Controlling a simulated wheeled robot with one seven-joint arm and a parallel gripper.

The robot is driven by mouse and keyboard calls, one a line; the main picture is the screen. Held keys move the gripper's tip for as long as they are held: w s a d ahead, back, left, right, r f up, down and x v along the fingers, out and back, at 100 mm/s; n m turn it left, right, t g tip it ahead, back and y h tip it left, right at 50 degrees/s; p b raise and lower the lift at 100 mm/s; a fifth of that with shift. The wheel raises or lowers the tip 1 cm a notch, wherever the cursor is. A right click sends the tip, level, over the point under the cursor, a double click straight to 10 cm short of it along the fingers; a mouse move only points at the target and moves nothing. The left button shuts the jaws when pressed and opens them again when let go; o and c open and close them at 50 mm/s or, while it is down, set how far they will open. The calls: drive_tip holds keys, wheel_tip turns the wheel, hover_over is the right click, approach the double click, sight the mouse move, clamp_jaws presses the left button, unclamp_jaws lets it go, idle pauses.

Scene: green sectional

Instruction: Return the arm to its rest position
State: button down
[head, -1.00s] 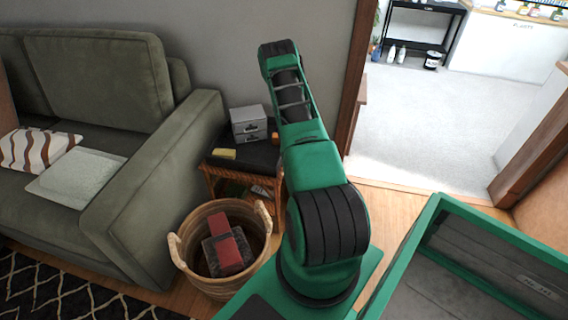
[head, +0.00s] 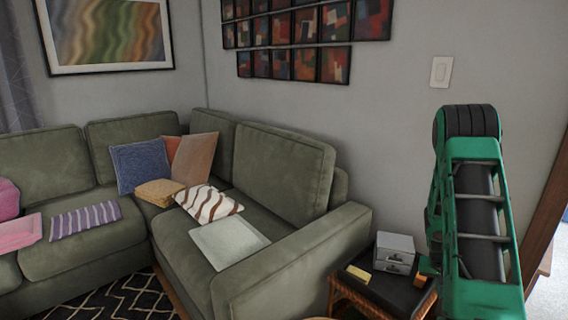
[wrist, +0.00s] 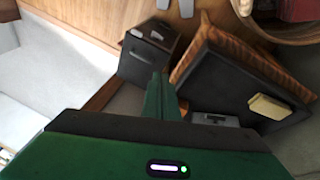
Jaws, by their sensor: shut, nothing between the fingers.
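My green and black arm (head: 478,215) stands raised at the right of the head view. My gripper's fingers are not clear there, as the arm links hide most of that area. In the wrist view my gripper (wrist: 161,82) shows as two green fingers close together, with nothing between them. It points past the edge of a black-topped side table (wrist: 225,75) and is apart from the things on it.
The side table also shows in the head view (head: 375,290), with a grey drawer box (head: 395,252) and a yellow block (head: 358,273) on it. A green sectional (head: 290,255) fills the left and middle. A wicker basket (wrist: 262,28) edges the wrist view. The wall is behind my arm.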

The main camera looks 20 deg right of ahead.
drive_tip(key=s+a+r+y, duration=0.1)
drive_tip(key=s+a+r, duration=0.3)
drive_tip(key=a+r, duration=0.5)
drive_tip(key=s+a+r+y, duration=0.1)
drive_tip(key=s+a+r, duration=0.3)
drive_tip(key=r, duration=0.8)
drive_tip(key=s+a+r+n+y, duration=0.1)
drive_tip(key=s+a+r, duration=0.3)
drive_tip(key=s+a, duration=0.4)
drive_tip(key=s+a+r+n+y, duration=0.1)
drive_tip(key=s+a+r, duration=0.4)
drive_tip(key=s+a, duration=0.3)
drive_tip(key=shift+a+n, duration=0.4)
drive_tip(key=shift+a, duration=0.1)
drive_tip(key=shift+r, duration=0.1)
